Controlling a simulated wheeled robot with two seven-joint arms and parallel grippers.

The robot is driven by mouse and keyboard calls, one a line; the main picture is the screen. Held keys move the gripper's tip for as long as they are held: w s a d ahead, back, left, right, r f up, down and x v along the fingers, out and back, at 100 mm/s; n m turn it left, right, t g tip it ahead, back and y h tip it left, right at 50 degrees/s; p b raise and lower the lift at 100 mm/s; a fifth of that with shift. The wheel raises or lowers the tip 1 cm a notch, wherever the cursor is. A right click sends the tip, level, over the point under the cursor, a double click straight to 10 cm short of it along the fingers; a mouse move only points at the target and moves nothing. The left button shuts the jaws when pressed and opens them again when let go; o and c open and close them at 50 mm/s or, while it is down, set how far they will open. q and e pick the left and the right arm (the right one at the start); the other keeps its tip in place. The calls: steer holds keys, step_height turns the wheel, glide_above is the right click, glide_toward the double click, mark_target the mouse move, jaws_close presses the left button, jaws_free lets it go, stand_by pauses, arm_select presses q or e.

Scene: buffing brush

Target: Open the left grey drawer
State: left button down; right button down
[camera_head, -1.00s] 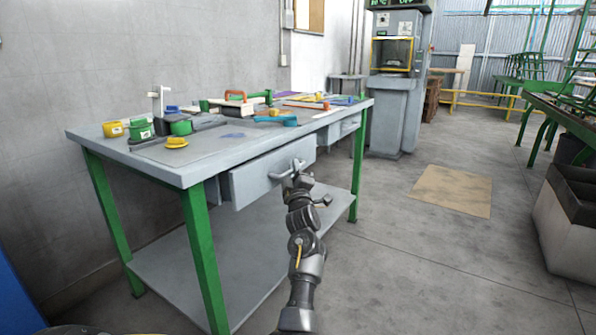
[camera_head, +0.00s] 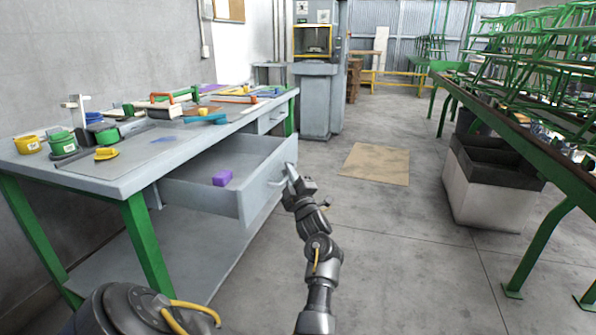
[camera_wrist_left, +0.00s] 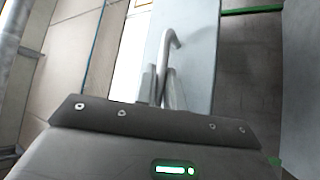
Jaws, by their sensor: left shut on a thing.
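The left grey drawer (camera_head: 258,192) under the workbench is pulled well out, and its inside shows. A purple block (camera_head: 222,177) lies in it. My left gripper (camera_head: 290,176) is at the drawer's front face, shut on its handle (camera_wrist_left: 169,42). In the left wrist view the two fingers (camera_wrist_left: 163,90) close around the pale handle bar, with the drawer front (camera_wrist_left: 200,50) beside it. My right gripper is not in view.
The grey workbench (camera_head: 125,178) with green legs carries several tools, yellow and green containers. A second grey drawer (camera_head: 272,120) sits farther right and looks closed.

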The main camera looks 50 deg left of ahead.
arm_select(q)
steer(key=shift+w+d, duration=0.1)
steer(key=shift+d, duration=0.15)
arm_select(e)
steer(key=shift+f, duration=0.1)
arm_select(q)
steer(key=c, duration=1.8)
jaws_free()
steer(key=shift+d, duration=0.1)
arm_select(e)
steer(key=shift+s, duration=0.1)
arm_select(q)
steer(key=shift+o, duration=0.2)
steer(key=v, duration=0.7)
steer(key=shift+d+p, duration=0.2)
steer(key=shift+p, duration=0.2)
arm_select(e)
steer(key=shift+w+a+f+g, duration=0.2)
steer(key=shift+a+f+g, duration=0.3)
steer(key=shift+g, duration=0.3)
